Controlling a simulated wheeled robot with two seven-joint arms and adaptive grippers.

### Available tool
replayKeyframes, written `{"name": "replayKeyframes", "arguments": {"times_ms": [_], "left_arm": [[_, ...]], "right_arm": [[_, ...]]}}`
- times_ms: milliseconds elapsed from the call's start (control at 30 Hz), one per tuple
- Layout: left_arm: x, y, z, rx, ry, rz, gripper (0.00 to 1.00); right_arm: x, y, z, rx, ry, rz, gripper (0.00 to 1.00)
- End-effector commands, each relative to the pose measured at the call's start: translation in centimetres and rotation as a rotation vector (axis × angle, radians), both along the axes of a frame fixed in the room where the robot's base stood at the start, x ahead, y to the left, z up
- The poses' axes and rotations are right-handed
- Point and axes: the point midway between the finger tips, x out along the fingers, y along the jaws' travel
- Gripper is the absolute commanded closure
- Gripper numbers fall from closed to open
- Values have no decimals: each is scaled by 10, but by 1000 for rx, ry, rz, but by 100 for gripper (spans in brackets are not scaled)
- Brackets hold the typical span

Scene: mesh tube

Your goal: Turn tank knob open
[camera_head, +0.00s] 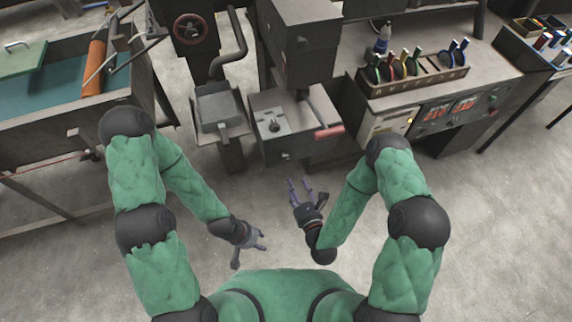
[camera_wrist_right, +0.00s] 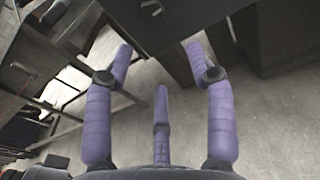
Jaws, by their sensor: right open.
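A teal-lined tank (camera_head: 60,85) stands at the far left in the head view. A round red handwheel (camera_head: 190,29) sits on a dark machine at the top, right of the tank. I cannot tell for sure which part is the tank knob. My right gripper (camera_head: 301,188) is open and empty, its purple fingers spread below the grey machine block. In the right wrist view, the right gripper (camera_wrist_right: 160,62) has nothing between its fingers. My left gripper (camera_head: 254,251) is lower, with fingers apart and empty above the floor. Both are well away from the handwheel.
A grey machine block (camera_head: 270,145) with a red handle (camera_head: 328,132) stands ahead of my right gripper. A small metal basin (camera_head: 218,108) is left of it. A bench with a tool rack (camera_head: 410,87) is at the right. The floor (camera_head: 80,255) around my grippers is clear.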

Motion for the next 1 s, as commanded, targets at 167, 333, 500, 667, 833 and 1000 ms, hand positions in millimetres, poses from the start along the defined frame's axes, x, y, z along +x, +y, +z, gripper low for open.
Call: {"name": "replayKeyframes", "arguments": {"times_ms": [167, 333, 500, 667, 833, 1000], "left_arm": [[0, 0, -7, 0, 0, 0, 60], [0, 0, -9, 0, 0, 0, 60], [0, 0, -14, 0, 0, 0, 60], [0, 0, -20, 0, 0, 1, 60], [0, 0, -27, 0, 0, 1, 60], [0, 0, -30, 0, 0, 1, 60]], "right_arm": [[-4, 0, 8, 203, -23, -29, 44], [1, 2, 11, 255, -30, -35, 44], [23, 10, 11, 254, -31, -33, 44], [51, 19, 10, 253, -30, -34, 44], [76, 27, 10, 252, -29, -35, 44], [92, 32, 10, 251, -29, -35, 44]]}}
